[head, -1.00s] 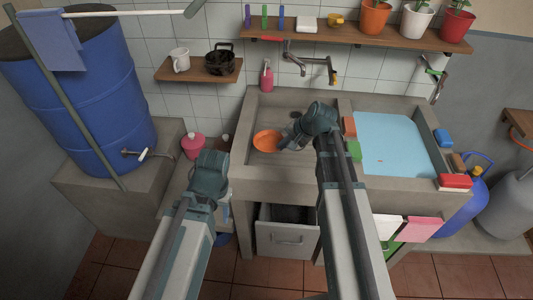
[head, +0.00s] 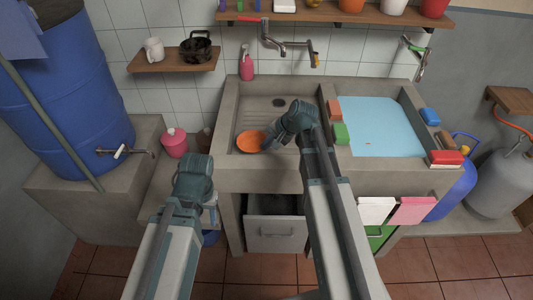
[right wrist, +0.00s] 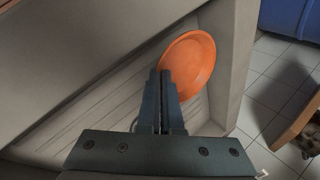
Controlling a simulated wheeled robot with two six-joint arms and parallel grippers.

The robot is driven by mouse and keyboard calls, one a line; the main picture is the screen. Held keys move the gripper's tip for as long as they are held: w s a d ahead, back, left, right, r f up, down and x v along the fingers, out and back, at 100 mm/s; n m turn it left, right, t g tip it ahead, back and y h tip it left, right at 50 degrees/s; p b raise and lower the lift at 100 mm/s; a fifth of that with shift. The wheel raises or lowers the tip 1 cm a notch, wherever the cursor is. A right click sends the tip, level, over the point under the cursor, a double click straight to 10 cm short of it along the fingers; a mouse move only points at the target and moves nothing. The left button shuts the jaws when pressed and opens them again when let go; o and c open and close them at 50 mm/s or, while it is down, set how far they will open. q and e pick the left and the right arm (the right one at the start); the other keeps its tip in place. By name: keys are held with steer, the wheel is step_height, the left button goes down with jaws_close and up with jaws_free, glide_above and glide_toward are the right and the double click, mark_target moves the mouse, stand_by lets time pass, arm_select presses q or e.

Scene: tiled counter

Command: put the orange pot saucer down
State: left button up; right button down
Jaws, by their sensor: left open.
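The orange pot saucer (head: 250,141) is a round shallow dish within the outline of the left, empty basin (head: 262,112) of the sink in the head view. My right gripper (head: 270,143) reaches over the basin's front from the right, its tips at the saucer's edge. In the right wrist view the fingers (right wrist: 163,75) are close together on the rim of the saucer (right wrist: 193,62). I cannot tell whether the saucer touches the basin floor. My left gripper (head: 200,185) is open and empty in front of the sink, left of it.
The right basin (head: 378,127) holds blue water. A pink container (head: 174,143) stands left of the sink. A tap (head: 290,44) hangs above the basin. The drawer (head: 275,232) below is partly open.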

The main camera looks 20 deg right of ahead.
steer(key=shift+f+b, duration=1.45)
steer(key=shift+f, duration=0.3)
steer(key=shift+f, duration=0.15)
steer(key=c, duration=1.4)
jaws_free()
steer(key=shift+s+d+r+p, duration=0.1)
steer(key=shift+r+p, duration=0.25)
steer(key=shift+r, duration=0.1)
steer(key=shift+p+v, duration=4.8)
steer(key=shift+v, duration=0.95)
